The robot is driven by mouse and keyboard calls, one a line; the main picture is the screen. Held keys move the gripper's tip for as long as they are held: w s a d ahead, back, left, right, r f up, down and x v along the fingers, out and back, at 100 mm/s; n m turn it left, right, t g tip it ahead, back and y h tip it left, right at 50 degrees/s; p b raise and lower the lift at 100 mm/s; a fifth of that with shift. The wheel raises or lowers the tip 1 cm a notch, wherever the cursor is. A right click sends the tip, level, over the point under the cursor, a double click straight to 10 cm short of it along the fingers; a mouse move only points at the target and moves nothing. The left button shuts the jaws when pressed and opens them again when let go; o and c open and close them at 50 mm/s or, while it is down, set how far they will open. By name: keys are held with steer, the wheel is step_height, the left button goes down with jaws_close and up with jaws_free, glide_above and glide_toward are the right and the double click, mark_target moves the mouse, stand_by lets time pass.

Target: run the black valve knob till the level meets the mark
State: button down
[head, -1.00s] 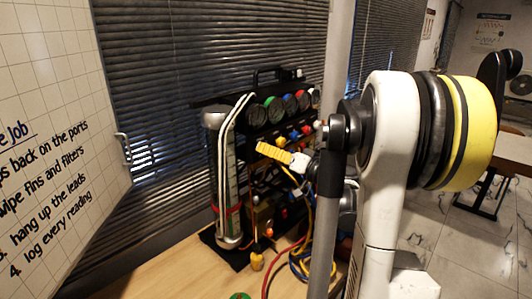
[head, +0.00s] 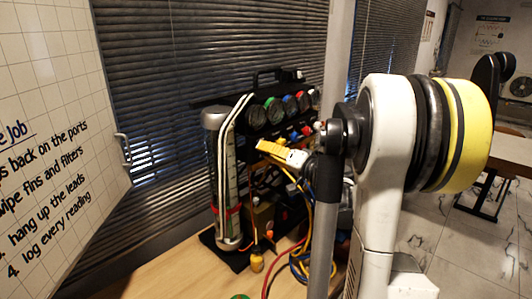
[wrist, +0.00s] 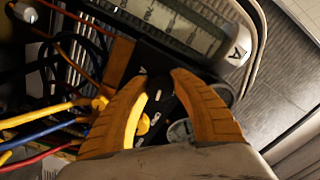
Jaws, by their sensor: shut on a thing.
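My gripper (wrist: 158,82) has yellow-orange fingers closed around a dark piece, the black valve knob (wrist: 160,95), in the wrist view. The fingers hide much of the knob. In the head view my gripper (head: 272,150) is in front of the rig, right of the gauge column. A scaled gauge tube (wrist: 165,18) also shows in the wrist view. I cannot make out the liquid level or the mark against it.
Coloured round gauges (head: 273,110) line the rig's upper part. Yellow, blue and red leads (wrist: 50,125) run close to my left finger and hang down to the wooden bench (head: 170,270). A whiteboard (head: 50,140) stands at the left, with blinds behind.

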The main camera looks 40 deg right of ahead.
steer(key=m, duration=0.2)
steer(key=shift+m, duration=0.3)
steer(key=c, duration=1.1)
jaws_free()
steer(key=shift+o, duration=0.2)
steer(key=s, duration=1.2)
steer(key=shift+d, duration=0.4)
